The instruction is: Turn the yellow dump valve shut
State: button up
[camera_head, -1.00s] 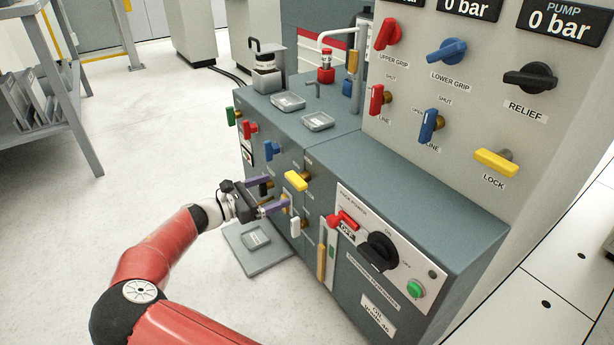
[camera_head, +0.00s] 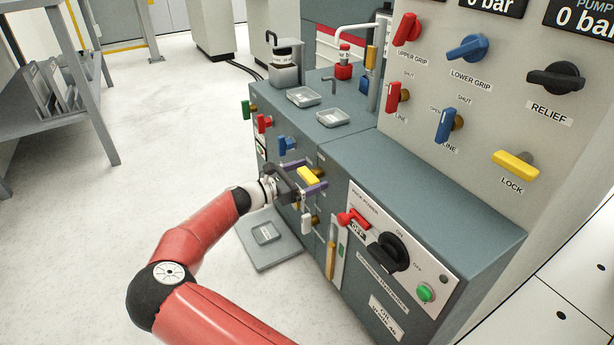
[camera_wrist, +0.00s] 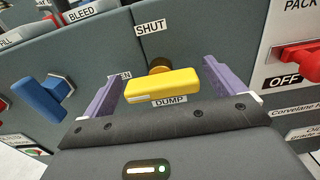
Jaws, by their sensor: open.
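The yellow dump valve handle (camera_wrist: 163,86) lies roughly level across the wrist view, on a brass stem. A SHUT label (camera_wrist: 150,27) is above it, a DUMP label (camera_wrist: 169,101) is below, and a partly hidden label ending in EN is at its left. My gripper (camera_wrist: 161,88) is open, with one purple finger on each side of the handle and a visible gap at each end. In the head view the handle (camera_head: 308,175) shows between the fingers of my gripper (camera_head: 306,176) at the cabinet front.
A blue handle (camera_wrist: 44,98) is left of the gripper under the BLEED label. A red switch (camera_wrist: 298,60) marked OFF is at the right. Open floor (camera_head: 150,140) lies left of the cabinet.

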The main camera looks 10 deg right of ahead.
jog(key=c, duration=1)
jog(key=m, duration=0.4)
jog(key=shift+s+m, duration=0.1)
jog(key=shift+m, duration=0.2)
jog(key=m+b, duration=0.1)
jog(key=m, duration=0.3)
jog(key=shift+f+m, duration=0.15)
jog(key=shift+m, duration=0.15)
jog(key=m+b, duration=0.2)
jog(key=m, duration=0.2)
jog(key=shift+s+f+m, duration=0.1)
jog(key=shift+m, duration=0.2)
jog(key=shift+m+b, duration=1.4)
jog(key=shift+m, duration=0.6)
jog(key=o, duration=1)
